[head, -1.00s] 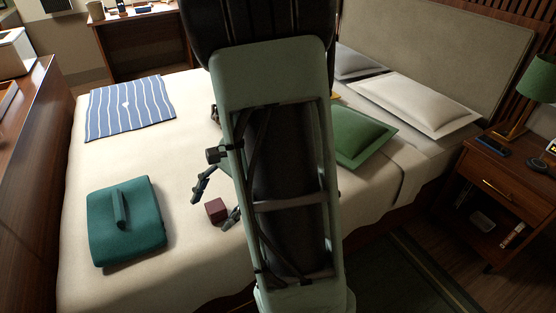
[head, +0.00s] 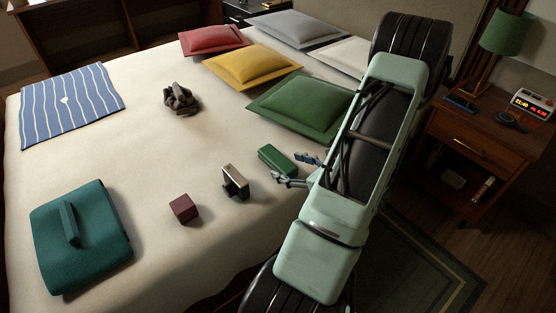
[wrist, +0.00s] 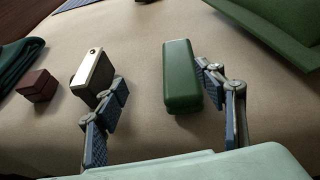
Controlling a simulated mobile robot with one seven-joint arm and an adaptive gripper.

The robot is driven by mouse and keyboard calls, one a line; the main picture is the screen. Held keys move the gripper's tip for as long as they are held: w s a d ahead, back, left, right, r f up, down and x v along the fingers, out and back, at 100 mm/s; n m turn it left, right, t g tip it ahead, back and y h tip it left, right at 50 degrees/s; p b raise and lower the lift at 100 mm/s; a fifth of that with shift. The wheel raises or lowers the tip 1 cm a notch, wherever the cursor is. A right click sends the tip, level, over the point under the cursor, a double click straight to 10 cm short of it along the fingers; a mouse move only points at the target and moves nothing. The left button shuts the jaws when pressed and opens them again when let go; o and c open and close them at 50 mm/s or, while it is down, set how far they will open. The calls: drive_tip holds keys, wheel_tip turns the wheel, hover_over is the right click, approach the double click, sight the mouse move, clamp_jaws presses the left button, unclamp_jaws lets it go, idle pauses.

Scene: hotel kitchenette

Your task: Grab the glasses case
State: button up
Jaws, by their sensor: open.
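The glasses case, a long green box with rounded edges (head: 277,161), lies on the bed near its front right edge. In the wrist view the case (wrist: 182,75) shows between the two fingers, nearer the right finger, which partly overlaps its edge. My gripper (head: 295,170) is open and empty, just right of the case in the head view; it also shows in the wrist view (wrist: 165,88). Its left finger is close to a metallic-and-dark box (wrist: 93,76). I cannot tell whether either finger touches anything.
The dark metallic box (head: 235,181) and a maroon cube (head: 184,209) stand left of the case. A green cushion (head: 303,105) lies behind it. A folded teal item (head: 80,240) and a striped cloth (head: 70,105) lie at the left. A nightstand (head: 480,135) stands right.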

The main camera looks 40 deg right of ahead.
sight(282, 161)
drive_tip(key=shift+s+d+f+m+h, duration=0.3)
drive_tip(key=shift+s+d+m+h, duration=0.1)
drive_tip(key=shift+d, duration=0.2)
drive_tip(key=shift+s+d+f+m+h, duration=0.3)
drive_tip(key=shift+d+m, duration=0.1)
drive_tip(key=shift+d, duration=0.2)
drive_tip(key=b+x, duration=0.1)
drive_tip(key=x, duration=0.3)
drive_tip(key=shift+w+d+f, duration=0.1)
drive_tip(key=shift+w+f, duration=0.05)
drive_tip(key=shift+w, duration=0.2)
drive_tip(key=shift+a+f+b+x, duration=0.15)
drive_tip(key=shift+b+x, duration=0.3)
drive_tip(key=shift+x, duration=1.05)
drive_tip(key=shift+a+f+b+x, duration=0.15)
drive_tip(key=shift+b+x, duration=0.3)
drive_tip(key=shift+x, duration=1)
drive_tip(key=shift+s, duration=0.1)
drive_tip(key=shift+c, duration=0.7)
drive_tip(key=c, duration=1.2)
drive_tip(key=shift+r, duration=0.15)
